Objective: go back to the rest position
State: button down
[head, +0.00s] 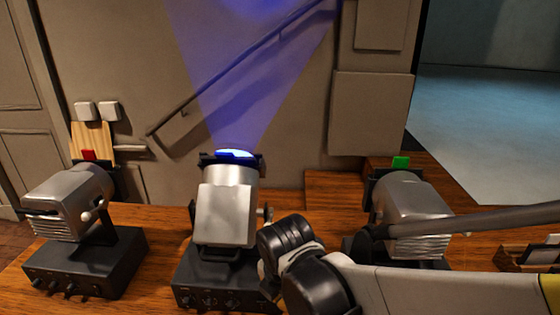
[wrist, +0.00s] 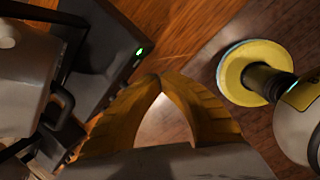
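My gripper (wrist: 160,80) shows in the wrist view as two yellow fingers. Their tips meet in an arch, with nothing visible between them. It hangs over the wooden desk (wrist: 185,35), beside a dark control box (wrist: 105,60) with a small green light, and appears apart from it. Part of a grey lamp (wrist: 25,65) is at the left edge of that view. In the head view, my arm reaches in from the right, in front of the right lamp and beside the middle one. My fingers cannot be made out there.
Three grey lamps stand on black bases: left (head: 75,200), middle (head: 225,212), right (head: 412,205). The middle one casts a blue beam on the wall. A red piece (head: 88,155) and a green piece (head: 401,162) show behind the outer two. A wooden holder (head: 527,258) lies right.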

jog(key=s+d+r+m+t, duration=0.1)
jog(key=s+d+r+m, duration=0.2)
jog(key=d+m, duration=0.6)
jog(key=s+d+r+m+t, duration=0.2)
jog(key=s+d+r+m, duration=0.2)
jog(key=d+m, duration=0.6)
jog(key=shift+s+d+r+m+t, duration=0.25)
jog(key=shift+r+m, duration=0.45)
jog(key=shift+m, duration=3.6)
jog(key=shift+w, duration=0.1)
